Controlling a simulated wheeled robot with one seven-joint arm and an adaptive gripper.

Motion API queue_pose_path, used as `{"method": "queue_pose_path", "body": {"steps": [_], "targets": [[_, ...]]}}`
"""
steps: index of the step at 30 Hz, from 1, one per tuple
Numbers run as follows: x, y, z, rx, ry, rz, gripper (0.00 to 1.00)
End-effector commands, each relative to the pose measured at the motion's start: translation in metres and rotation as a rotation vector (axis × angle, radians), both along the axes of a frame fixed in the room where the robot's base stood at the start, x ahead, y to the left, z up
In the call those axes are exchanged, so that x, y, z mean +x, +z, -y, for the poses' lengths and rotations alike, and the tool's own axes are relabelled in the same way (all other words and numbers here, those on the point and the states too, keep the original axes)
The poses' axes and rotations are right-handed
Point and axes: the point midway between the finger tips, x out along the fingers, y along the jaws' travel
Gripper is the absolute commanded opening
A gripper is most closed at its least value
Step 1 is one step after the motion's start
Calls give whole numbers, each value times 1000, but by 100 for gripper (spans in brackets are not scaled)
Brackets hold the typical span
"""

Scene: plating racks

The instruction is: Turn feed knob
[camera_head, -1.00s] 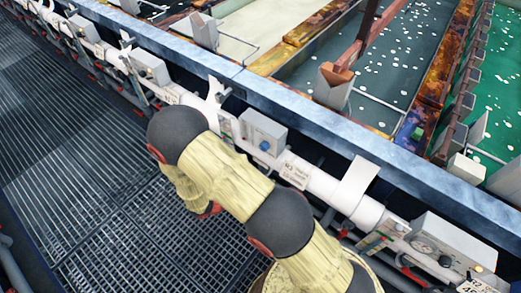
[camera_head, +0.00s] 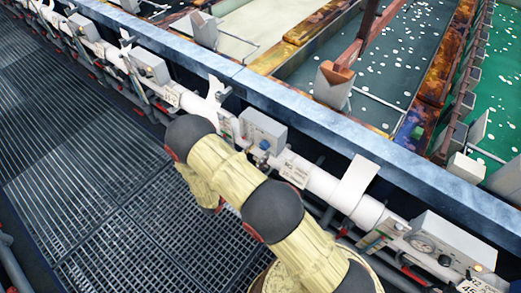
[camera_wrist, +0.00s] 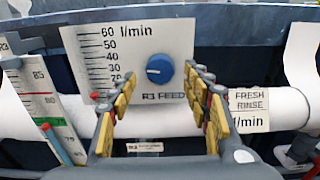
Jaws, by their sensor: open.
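A round blue knob (camera_wrist: 160,69) sits on a white panel (camera_wrist: 185,40) marked with an l/min scale and a FEED label in the wrist view. Its pointer mark lies roughly level. My gripper (camera_wrist: 162,88) is open and empty, with yellow-padded fingers on the left and right, reaching toward the panel just below the knob. The knob is between the finger lines in the picture; I see no contact. In the head view, a blue knob (camera_head: 264,145) shows on a grey box (camera_head: 263,128) on the pipe, beside my arm. My gripper is not clearly visible there.
A white pipe (camera_wrist: 60,115) runs behind my fingers. A scale card (camera_wrist: 45,98) hangs left and a FRESH RINSE label (camera_wrist: 248,106) sits right, close to the right finger. The blue tank rim (camera_head: 320,120) runs above. Grating floor (camera_head: 110,200) is open to the left.

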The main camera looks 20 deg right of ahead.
Motion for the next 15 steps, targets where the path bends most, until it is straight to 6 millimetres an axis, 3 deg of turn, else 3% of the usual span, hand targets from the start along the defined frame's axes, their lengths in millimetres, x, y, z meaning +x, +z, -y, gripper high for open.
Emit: {"method": "queue_pose_path", "body": {"steps": [6,15], "targets": [[13,0,18,0,-1,0,49],[16,0,21,1,0,-1,49]]}}
